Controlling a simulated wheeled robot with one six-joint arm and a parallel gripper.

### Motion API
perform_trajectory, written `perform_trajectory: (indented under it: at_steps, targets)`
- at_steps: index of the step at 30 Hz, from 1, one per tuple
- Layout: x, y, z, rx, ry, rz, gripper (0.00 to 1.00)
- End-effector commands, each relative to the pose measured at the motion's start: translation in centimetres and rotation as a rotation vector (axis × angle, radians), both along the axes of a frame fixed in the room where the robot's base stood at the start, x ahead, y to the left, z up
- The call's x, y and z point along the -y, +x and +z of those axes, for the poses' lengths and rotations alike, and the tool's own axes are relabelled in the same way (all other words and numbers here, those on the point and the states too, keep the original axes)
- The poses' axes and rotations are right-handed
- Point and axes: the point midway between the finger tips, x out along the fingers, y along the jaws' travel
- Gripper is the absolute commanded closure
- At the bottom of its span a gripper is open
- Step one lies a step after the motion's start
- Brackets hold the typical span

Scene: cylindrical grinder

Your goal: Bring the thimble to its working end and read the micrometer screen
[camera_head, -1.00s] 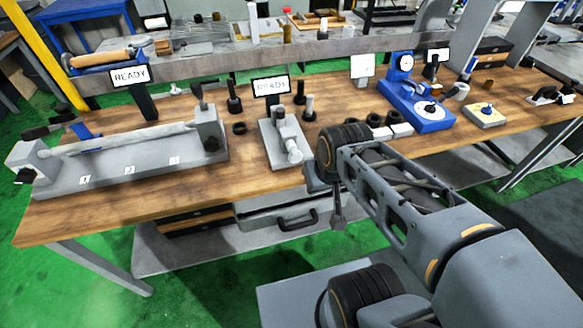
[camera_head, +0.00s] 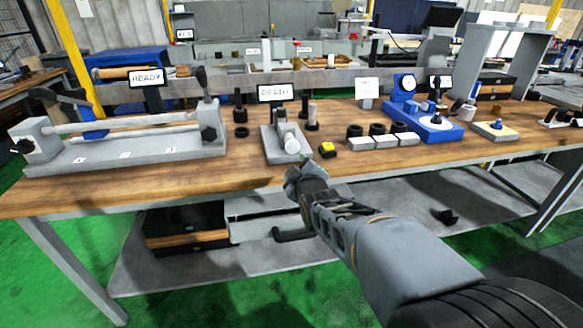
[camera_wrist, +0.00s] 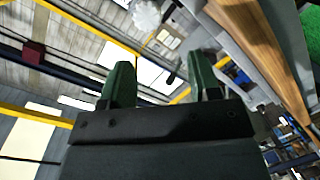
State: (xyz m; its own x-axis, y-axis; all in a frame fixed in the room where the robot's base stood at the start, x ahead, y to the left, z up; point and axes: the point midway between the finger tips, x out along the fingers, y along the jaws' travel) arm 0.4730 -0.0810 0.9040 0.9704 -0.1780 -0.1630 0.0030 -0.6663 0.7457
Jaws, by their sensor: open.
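The micrometer is a grey stand (camera_head: 272,148) near the front edge of the bench, with a pale cylindrical thimble (camera_head: 291,146) at its near end. Its screen (camera_head: 275,92) stands behind it and seems to read READY, though the letters are blurred. My gripper (camera_head: 292,178) is just in front of the bench edge, below and apart from the thimble. In the wrist view my gripper (camera_wrist: 158,80) has two green fingers spread apart with nothing between them. A pale rounded thing (camera_wrist: 147,14) shows beyond them; I cannot tell what it is.
A long grey bench fixture (camera_head: 120,148) with its own READY screen (camera_head: 146,77) stands left. A blue gauge stand (camera_head: 425,122) is further right. The wooden bench edge (camera_head: 225,180) is close to my gripper.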

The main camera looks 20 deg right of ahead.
Motion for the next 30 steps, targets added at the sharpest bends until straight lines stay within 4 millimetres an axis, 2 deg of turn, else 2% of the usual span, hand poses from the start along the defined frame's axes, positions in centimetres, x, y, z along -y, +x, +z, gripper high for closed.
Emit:
perform_trajectory:
  at_steps: [1, 7, 10, 24, 30]
  targets:
    - [0.4, 0.3, -1.3, 0.036, -0.041, -0.001, 0.43]
    - [1.4, 1.2, -1.1, 0.124, -0.141, -0.006, 0.43]
    - [1.7, 2.2, -1.0, 0.136, -0.155, -0.007, 0.43]
    - [3.5, 10.6, -0.9, 0.136, -0.153, -0.008, 0.43]
    - [3.9, 13.0, -0.9, 0.137, -0.153, -0.009, 0.43]
